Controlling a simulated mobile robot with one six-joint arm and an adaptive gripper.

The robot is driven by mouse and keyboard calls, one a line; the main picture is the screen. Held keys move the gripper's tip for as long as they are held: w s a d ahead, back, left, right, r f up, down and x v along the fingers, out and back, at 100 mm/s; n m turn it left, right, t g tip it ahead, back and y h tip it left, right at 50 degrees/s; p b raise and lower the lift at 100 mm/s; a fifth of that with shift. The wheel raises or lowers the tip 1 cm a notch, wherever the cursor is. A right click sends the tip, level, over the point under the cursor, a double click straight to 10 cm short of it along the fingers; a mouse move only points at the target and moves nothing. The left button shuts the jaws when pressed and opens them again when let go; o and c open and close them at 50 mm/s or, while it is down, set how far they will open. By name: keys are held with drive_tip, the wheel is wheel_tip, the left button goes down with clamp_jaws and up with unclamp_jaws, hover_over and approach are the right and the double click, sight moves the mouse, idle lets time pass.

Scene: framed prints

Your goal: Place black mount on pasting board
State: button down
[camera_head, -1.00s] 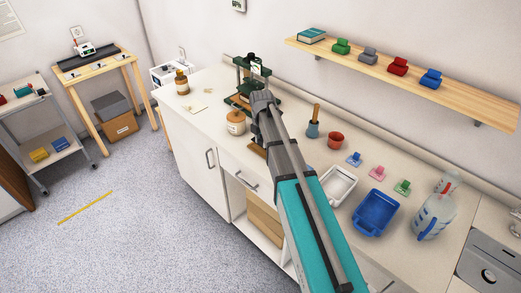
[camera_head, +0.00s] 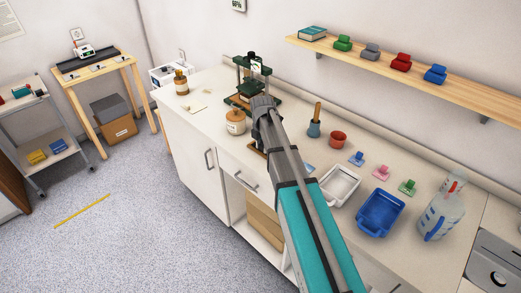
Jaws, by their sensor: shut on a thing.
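My arm reaches from the bottom right up to the bench, and its wrist with my gripper (camera_head: 263,103) is just in front of the dark green press. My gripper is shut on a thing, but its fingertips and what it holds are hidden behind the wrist. I cannot make out the black mount. A brown, board-like edge (camera_head: 256,148) shows on the bench just left of my forearm, mostly covered by it. I cannot tell whether it is the pasting board.
Right of my arm are a plunger-like tool (camera_head: 314,122), a red pot (camera_head: 338,139), a white tray (camera_head: 325,179), a blue tub (camera_head: 361,226) and bottles (camera_head: 441,217). A wall shelf (camera_head: 390,72) hangs above.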

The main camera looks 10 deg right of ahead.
drive_tip(key=shift+f, duration=0.15)
drive_tip(key=shift+c, duration=1.7)
unclamp_jaws()
drive_tip(key=shift+r, duration=0.2)
wheel_tip(320, 180, up, 12)
drive_tip(key=p, duration=1.2)
drive_tip(key=shift+s, duration=0.1)
